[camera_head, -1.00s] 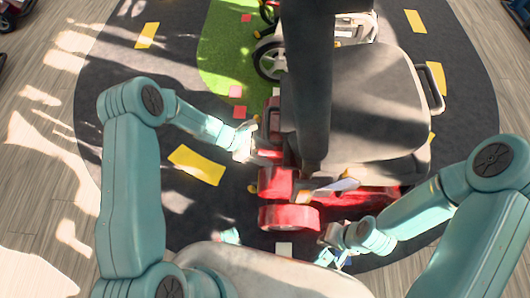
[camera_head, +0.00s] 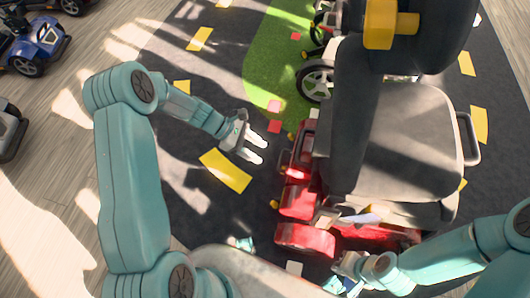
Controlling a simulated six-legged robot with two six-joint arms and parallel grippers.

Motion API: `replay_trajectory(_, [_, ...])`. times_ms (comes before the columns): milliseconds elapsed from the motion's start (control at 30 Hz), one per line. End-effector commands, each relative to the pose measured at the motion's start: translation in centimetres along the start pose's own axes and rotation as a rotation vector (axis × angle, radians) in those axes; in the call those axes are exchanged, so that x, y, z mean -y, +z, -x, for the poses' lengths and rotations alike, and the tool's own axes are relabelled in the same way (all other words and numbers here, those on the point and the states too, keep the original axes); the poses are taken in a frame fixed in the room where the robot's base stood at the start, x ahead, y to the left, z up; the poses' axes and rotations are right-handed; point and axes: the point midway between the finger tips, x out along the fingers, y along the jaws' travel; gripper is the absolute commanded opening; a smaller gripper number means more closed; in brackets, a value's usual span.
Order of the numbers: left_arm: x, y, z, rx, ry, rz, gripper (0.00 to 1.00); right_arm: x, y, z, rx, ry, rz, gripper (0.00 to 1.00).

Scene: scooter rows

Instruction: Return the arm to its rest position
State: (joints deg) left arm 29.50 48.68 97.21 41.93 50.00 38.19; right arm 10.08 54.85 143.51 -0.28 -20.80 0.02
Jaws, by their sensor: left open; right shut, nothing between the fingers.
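My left gripper (camera_head: 257,150) is open and empty, with two white fingers pointing right. It hangs over the dark road mat, left of the red mobility scooter (camera_head: 305,239) and apart from it. My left arm (camera_head: 130,165) is bent at the elbow on the left side. My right gripper (camera_head: 340,284) is shut at the bottom, near the scooter's red rear end; its fingertips are small and partly cut off by the bottom edge. My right arm (camera_head: 460,256) comes in from the right.
The scooter's grey seat (camera_head: 405,140) and dark backrest fill the right middle. A second scooter's wheel (camera_head: 316,80) stands beyond, by a green strip (camera_head: 262,75). A blue vehicle (camera_head: 34,48) stands far left.

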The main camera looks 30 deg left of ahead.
Motion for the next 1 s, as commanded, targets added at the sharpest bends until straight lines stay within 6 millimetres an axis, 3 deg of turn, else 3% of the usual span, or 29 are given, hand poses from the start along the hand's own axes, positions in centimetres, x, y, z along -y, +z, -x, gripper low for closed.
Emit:
replay_trajectory(500, [0.0, 0.0, 0.1, 0.000, 0.000, -0.001, 0.51, 0.0, 0.0, 0.0, 0.000, 0.000, 0.000, 0.00])
replay_trajectory(600, [0.7, -0.3, -0.7, -0.023, -0.018, -0.025, 0.51, 0.0, 0.0, 0.0, 0.000, 0.000, 0.000, 0.00])
replay_trajectory(667, [2.2, -0.8, -2.1, -0.071, -0.054, -0.079, 0.51, 0.0, 0.0, 0.0, 0.000, 0.000, 0.000, 0.00])
replay_trajectory(767, [6.7, -2.6, -5.5, -0.210, -0.165, -0.283, 0.51, 0.0, 0.0, 0.0, 0.000, 0.000, 0.000, 0.00])
replay_trajectory(900, [13.2, -4.4, -8.8, -0.368, -0.329, -0.707, 0.51, 0.0, 0.0, 0.0, 0.000, 0.000, 0.000, 0.00])
replay_trajectory(1000, [16.3, -4.5, -10.0, -0.413, -0.401, -0.986, 0.51, 0.0, 0.0, 0.0, 0.000, 0.000, 0.000, 0.00])
